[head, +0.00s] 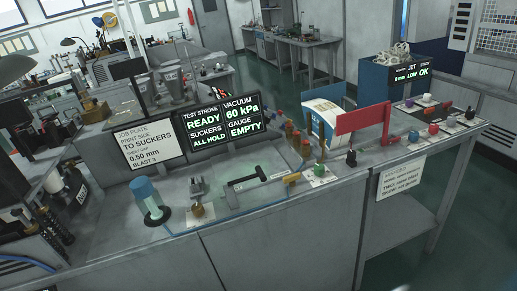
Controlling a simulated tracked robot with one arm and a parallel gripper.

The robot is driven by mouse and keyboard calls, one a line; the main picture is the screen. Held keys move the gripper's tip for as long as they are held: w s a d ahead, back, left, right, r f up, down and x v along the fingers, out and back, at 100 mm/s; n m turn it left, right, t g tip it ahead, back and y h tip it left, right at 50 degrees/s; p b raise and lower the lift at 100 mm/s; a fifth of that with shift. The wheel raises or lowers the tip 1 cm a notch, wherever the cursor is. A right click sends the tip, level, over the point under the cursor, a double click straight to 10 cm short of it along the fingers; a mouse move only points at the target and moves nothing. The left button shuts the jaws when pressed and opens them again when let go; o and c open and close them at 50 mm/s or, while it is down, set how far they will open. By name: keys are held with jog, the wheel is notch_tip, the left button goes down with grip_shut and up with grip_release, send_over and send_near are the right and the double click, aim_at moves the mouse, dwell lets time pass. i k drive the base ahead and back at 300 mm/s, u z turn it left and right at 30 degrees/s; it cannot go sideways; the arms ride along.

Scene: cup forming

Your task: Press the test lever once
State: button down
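No part of my gripper shows. Several small controls or fittings stand on the grey bench, and none carries a readable "test lever" label. A dark angled handle (246,181) lies near the bench middle. A green-topped piece (319,168) stands on a white card to its right. A small black upright piece (351,158) stands further right. I cannot tell which is the test lever. A black display (222,121) reads "TEST STROKE READY", "VACUUM 60 kPa", "SUCKERS ALL HOLD" and "GAUGE EMPTY".
A blue cylinder (148,198) and a forked metal piece (198,196) stand at the front left. A red bar (363,119) rises above the bench. Small coloured items stand on the right-hand table (452,143). Green floor (475,225) is clear at the right.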

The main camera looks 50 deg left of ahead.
aim_at(260, 173)
jog(key=u, duration=0.15)
jog(key=i, duration=0.95)
jog(key=u, duration=0.2)
